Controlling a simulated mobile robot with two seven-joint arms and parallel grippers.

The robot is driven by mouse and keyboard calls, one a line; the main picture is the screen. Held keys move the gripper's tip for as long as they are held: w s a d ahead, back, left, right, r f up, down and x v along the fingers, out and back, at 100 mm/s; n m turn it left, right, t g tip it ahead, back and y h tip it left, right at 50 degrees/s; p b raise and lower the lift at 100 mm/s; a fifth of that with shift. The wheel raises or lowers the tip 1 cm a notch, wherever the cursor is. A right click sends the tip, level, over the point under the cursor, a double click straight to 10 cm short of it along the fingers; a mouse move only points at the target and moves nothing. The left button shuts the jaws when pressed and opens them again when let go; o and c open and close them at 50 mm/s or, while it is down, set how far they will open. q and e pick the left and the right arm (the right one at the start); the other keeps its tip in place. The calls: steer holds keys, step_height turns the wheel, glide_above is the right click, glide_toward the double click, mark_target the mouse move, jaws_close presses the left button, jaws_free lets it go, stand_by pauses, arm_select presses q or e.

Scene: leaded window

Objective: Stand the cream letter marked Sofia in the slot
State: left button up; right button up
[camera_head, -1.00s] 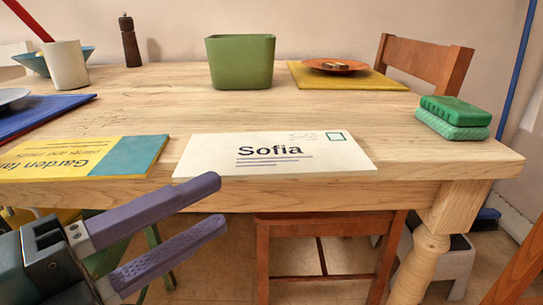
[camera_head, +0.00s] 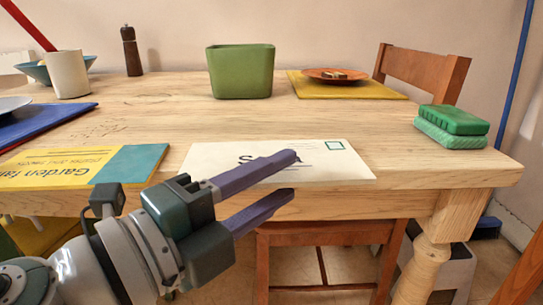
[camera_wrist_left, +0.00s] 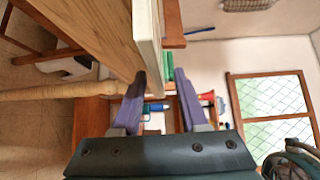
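The cream letter (camera_head: 325,168) marked Sofia lies flat at the front edge of the wooden table (camera_head: 330,120). My left gripper (camera_head: 293,174) is open at that edge. Its upper finger covers most of the name; its lower finger shows in front of the table's front face. In the left wrist view, the letter's pale edge (camera_wrist_left: 147,40) runs along the table edge and reaches down between the open fingers (camera_wrist_left: 160,74). I cannot tell whether either finger touches it. No slot can be made out. My right gripper is not in view.
A yellow Garden fair sheet (camera_head: 60,168) lies left of the letter. A green pot (camera_head: 240,72), a plate on a yellow mat (camera_head: 350,90) and a green box-like stack (camera_head: 452,122) stand behind and right. A chair (camera_head: 330,238) is under the front edge. The table's middle is clear.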

arm_select(q)
jaws_close()
stand_by(0.6)
